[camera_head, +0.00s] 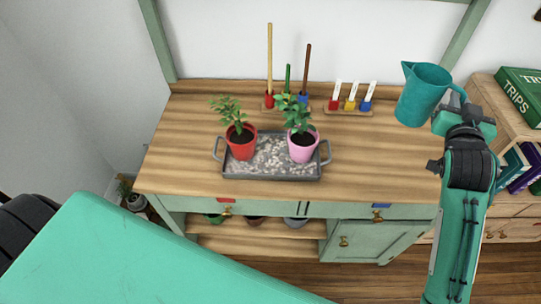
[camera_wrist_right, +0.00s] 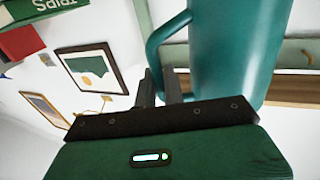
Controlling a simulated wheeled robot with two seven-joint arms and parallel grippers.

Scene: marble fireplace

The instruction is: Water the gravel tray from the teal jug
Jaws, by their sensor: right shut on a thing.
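The teal jug (camera_head: 422,95) is at the back right corner of the bench, close to upright, with its spout toward the left. My right gripper (camera_head: 460,100) is shut on its handle. In the right wrist view the fingers (camera_wrist_right: 161,88) close on the handle beside the jug's body (camera_wrist_right: 232,48). I cannot tell whether the jug's base is clear of the bench top. The grey gravel tray (camera_head: 270,178) sits mid-bench, left of the jug and apart from it. A red pot (camera_head: 242,147) and a pink pot (camera_head: 302,150), both with plants, stand in it. My left gripper is out of view.
Behind the tray, a rack of upright coloured sticks (camera_head: 269,70) and a holder with white tags (camera_head: 351,102) stand along the back. A shelf with books (camera_head: 520,95) stands right of the bench. Bare bench top (camera_head: 370,165) lies between tray and jug.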

